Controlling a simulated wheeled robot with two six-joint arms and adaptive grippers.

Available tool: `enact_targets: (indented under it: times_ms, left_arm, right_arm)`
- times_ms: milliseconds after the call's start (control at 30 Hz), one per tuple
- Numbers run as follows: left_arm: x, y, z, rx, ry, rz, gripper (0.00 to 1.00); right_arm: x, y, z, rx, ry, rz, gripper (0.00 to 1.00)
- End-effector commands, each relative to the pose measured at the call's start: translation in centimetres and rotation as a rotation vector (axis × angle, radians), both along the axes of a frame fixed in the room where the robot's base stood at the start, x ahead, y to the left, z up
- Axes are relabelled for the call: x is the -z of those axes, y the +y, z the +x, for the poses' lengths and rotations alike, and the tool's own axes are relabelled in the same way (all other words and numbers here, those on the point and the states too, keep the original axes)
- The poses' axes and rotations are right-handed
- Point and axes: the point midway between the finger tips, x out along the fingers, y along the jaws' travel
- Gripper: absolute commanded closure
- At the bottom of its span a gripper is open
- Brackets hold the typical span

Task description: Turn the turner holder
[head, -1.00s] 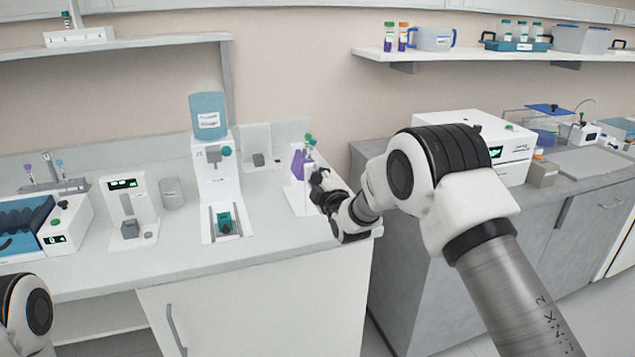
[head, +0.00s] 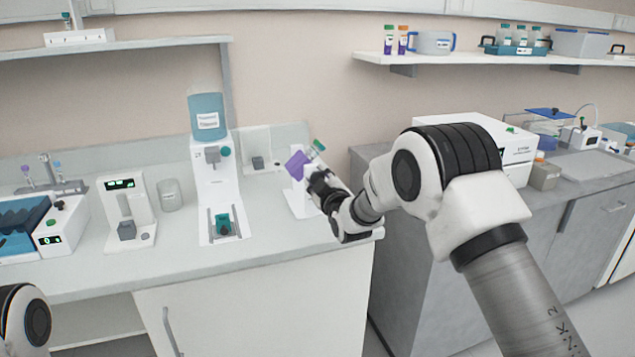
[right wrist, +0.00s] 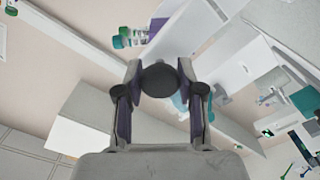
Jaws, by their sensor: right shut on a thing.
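The turner holder (head: 298,164) is a purple block on a white stand (head: 298,203) near the right end of the white bench. It is tilted, with a green-capped tube (head: 319,147) leaning up to the right. My right gripper (head: 320,182) is at the stand's right side and covers part of it. In the right wrist view, my right gripper (right wrist: 159,95) is shut on a dark round knob (right wrist: 159,79). The tube (right wrist: 133,37) and a bit of the purple holder (right wrist: 156,24) show beyond the fingers. My left gripper is out of view.
A dispenser with a blue bottle (head: 207,117) stands left of the turner. Further left are a small device with a display (head: 121,184), a glass beaker (head: 171,193) and a blue-lidded machine (head: 25,222). A gap separates the white bench from the grey cabinet (head: 430,250).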

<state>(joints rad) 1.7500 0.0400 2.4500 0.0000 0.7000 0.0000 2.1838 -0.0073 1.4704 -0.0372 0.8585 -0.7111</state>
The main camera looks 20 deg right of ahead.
Motion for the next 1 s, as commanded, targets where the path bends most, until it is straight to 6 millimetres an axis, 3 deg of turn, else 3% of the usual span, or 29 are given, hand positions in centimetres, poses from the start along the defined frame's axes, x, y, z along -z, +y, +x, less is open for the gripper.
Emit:
enact_targets:
  times_ms: [1000]
  left_arm:
    - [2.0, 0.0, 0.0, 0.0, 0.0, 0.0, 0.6]
  right_arm:
    - [0.2, 0.0, 0.0, 0.0, 0.019, 0.507, 0.97]
